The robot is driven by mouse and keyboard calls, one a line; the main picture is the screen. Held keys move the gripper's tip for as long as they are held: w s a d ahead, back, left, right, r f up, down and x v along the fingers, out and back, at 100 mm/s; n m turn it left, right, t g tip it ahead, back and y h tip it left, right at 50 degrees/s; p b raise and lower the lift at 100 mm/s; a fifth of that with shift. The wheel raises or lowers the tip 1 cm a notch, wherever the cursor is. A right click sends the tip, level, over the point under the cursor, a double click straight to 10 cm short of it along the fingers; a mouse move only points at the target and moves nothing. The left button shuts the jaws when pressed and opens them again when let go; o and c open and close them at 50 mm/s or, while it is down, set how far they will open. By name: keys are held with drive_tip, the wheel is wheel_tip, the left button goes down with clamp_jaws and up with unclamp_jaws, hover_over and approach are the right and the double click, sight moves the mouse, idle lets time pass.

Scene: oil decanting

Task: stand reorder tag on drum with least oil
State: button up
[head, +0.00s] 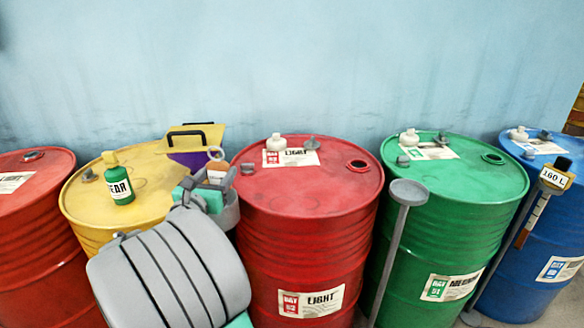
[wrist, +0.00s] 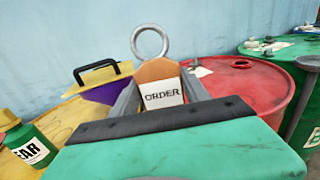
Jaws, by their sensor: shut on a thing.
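My gripper (head: 208,185) is shut on the reorder tag, held upright between the two grey fingers (wrist: 160,88). The tag (wrist: 162,93) has an orange-brown body, a white label reading "ORDER" and a grey ring on top; the ring also shows in the head view (head: 216,153). The tag appears above the gap between the yellow drum (head: 146,190) and the red LIGHT drum (head: 325,195); I cannot tell whether it touches either. A green drum (head: 450,190) and a blue drum (head: 555,215) stand to the right. A gauge marked "160 L" (head: 554,178) shows by the blue drum.
A green bottle (head: 122,188) and a yellow-and-purple piece with a black handle (head: 196,138) are on the yellow drum. Caps and labels lie on the drum tops. A grey-headed pole (head: 408,192) stands before the green drum. Another red drum (head: 35,210) is at far left.

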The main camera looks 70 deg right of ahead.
drive_tip(key=s+d+f, duration=0.2)
drive_tip(key=d+f, duration=0.1)
drive_tip(key=d, duration=0.2)
drive_tip(key=s+d+f+m+g, duration=0.1)
drive_tip(key=s+d+f, duration=0.1)
drive_tip(key=d, duration=0.4)
drive_tip(key=s+d+f+g, duration=0.1)
drive_tip(key=s+d+f, duration=0.1)
drive_tip(key=d+f, duration=0.2)
drive_tip(key=shift+s+d+f+b, duration=0.1)
drive_tip(key=shift+d+b, duration=0.1)
drive_tip(key=shift+d, duration=0.3)
drive_tip(key=shift+s+d+f+b, duration=0.1)
drive_tip(key=shift+d+b, duration=0.1)
drive_tip(key=shift+d, duration=0.25)
drive_tip(key=f, duration=0.3)
drive_tip(key=shift+d+f, duration=0.2)
drive_tip(key=shift+f, duration=0.05)
drive_tip(key=shift+r, duration=0.1)
drive_tip(key=shift+b, duration=0.3)
drive_tip(key=o, duration=1.4)
drive_tip(key=shift+c, duration=0.2)
